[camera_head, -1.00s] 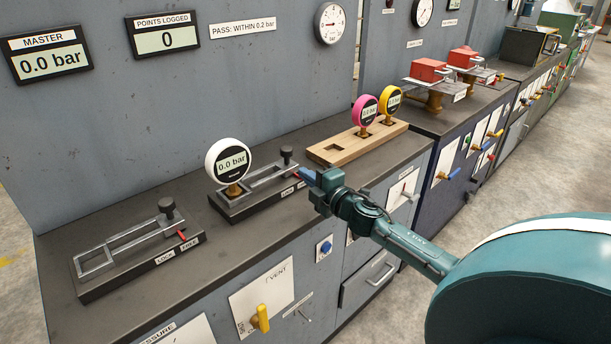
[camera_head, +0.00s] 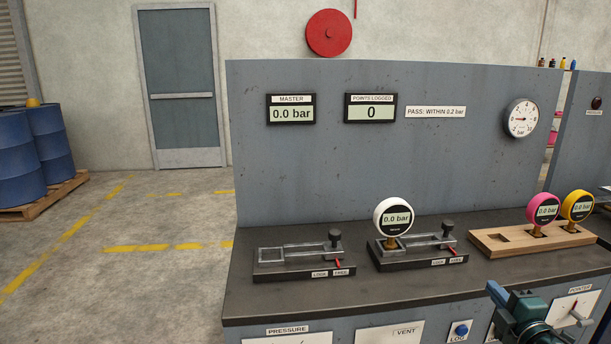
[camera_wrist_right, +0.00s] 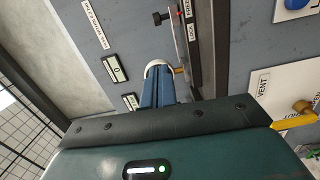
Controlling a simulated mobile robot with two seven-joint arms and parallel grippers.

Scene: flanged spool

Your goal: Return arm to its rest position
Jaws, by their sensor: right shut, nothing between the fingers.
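My right gripper (camera_head: 494,289) shows at the lower right of the head view, in front of the bench's front edge, with its blue fingers together and nothing held. In the right wrist view its blue fingers (camera_wrist_right: 158,88) are shut, and part of a white round gauge shows behind them. The white gauge (camera_head: 393,218), reading 0.0 bar, stands upright at the left end of the right-hand clamp fixture (camera_head: 420,250), apart from the gripper. My left gripper is in neither view.
An empty clamp fixture (camera_head: 303,260) sits left on the dark bench top (camera_head: 330,295). A wooden block (camera_head: 500,246) holds a pink gauge (camera_head: 542,209) and a yellow gauge (camera_head: 578,206). A grey panel backs the bench. Open floor (camera_head: 160,220) lies to the left.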

